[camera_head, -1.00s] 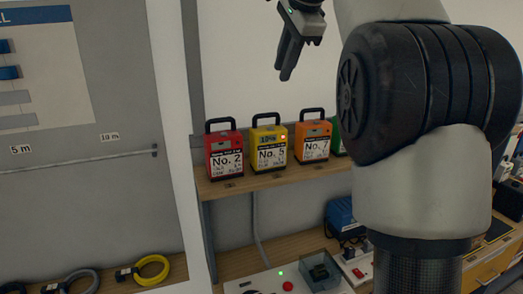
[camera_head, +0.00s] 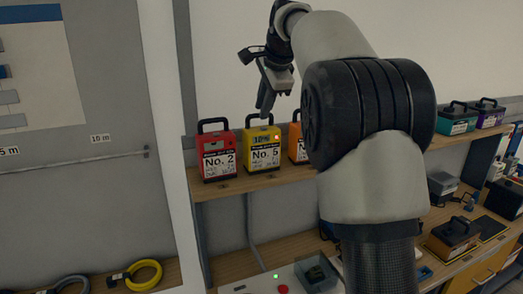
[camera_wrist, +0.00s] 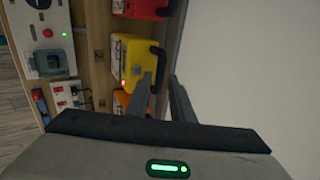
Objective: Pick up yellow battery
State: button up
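The yellow battery (camera_head: 263,157), labelled No. 5 with a black handle on top, stands upright on the wooden shelf between the red and orange batteries. It also shows in the wrist view (camera_wrist: 130,57). My gripper (camera_head: 265,108) points down just above its handle. In the wrist view my gripper (camera_wrist: 160,82) has its two fingers apart with nothing held, and the handle appears just beyond the gap between the fingertips. Whether a finger touches the handle cannot be told.
The red battery No. 2 (camera_head: 218,158) stands close on the left. The orange battery (camera_head: 298,147) on the right is partly hidden by my arm. Teal (camera_head: 456,122) and purple (camera_head: 488,115) batteries stand farther right. A wall is behind the shelf (camera_head: 230,188).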

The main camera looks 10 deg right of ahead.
jog(key=shift+x, duration=1.15)
grip_shut()
dwell(0.4)
jog(key=shift+r, duration=0.2)
